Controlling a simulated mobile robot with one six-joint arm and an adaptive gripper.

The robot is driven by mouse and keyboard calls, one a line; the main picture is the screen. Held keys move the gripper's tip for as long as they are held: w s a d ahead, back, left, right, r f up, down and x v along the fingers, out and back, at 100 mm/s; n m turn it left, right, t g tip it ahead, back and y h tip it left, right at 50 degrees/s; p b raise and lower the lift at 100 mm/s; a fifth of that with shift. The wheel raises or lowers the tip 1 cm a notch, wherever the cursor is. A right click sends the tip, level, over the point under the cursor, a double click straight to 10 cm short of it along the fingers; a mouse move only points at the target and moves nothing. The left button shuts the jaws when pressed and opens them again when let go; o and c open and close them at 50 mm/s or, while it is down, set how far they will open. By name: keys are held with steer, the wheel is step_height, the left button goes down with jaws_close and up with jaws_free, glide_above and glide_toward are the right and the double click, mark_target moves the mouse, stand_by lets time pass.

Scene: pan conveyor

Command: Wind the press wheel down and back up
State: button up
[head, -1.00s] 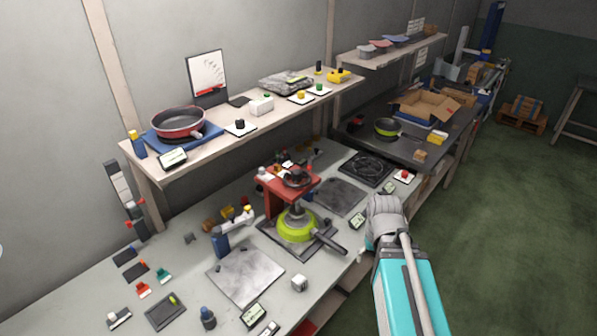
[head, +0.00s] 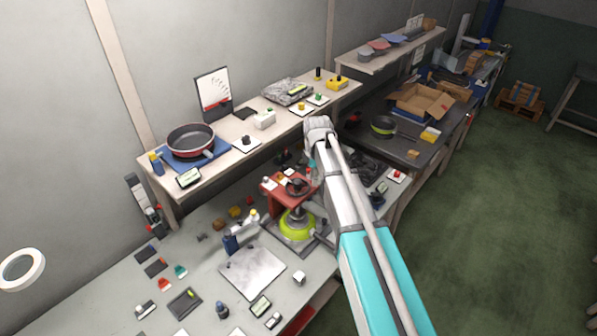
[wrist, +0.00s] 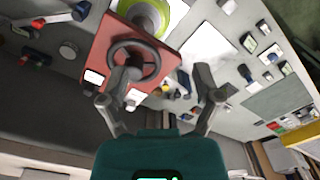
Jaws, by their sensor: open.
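The press wheel (head: 299,182) is dark and round, on top of the red press (head: 272,194) on the bench. A lime-green pan (head: 293,232) sits beneath the press. In the wrist view the wheel (wrist: 132,42) lies left of centre, on the red plate (wrist: 100,40). My gripper (wrist: 168,72) is open. Its left finger overlaps the wheel in the picture, and its right finger is beyond the plate's right side. Nothing is between the fingers; I cannot tell whether the left one touches the wheel. In the head view my arm hides the space right of the press, and the fingers are not clear.
A blue fixture (head: 238,238) and a grey plate (head: 252,272) are left of and in front of the press. A cardboard box (head: 420,102) stands farther back.

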mark_target(298, 182)
steer(key=w+a+r+n+p, duration=0.3)
steer(key=w+a+r+n, duration=0.1)
steer(key=a+r+n, duration=0.1)
steer(key=shift+w+a+p, duration=0.35)
steer(key=shift+w+a, duration=0.05)
steer(key=shift+a, duration=0.25)
steer(key=shift+f, duration=0.1)
step_height(298, 182, down, 14)
steer(key=b, duration=1.3)
steer(key=shift+s+r+b, duration=0.1)
steer(key=shift+r+b, duration=0.15)
steer(key=shift+b, duration=0.15)
steer(key=shift+s+d, duration=0.1)
steer(key=c, duration=0.8)
steer(key=shift+s, duration=0.15)
steer(key=shift+c, duration=1.3)
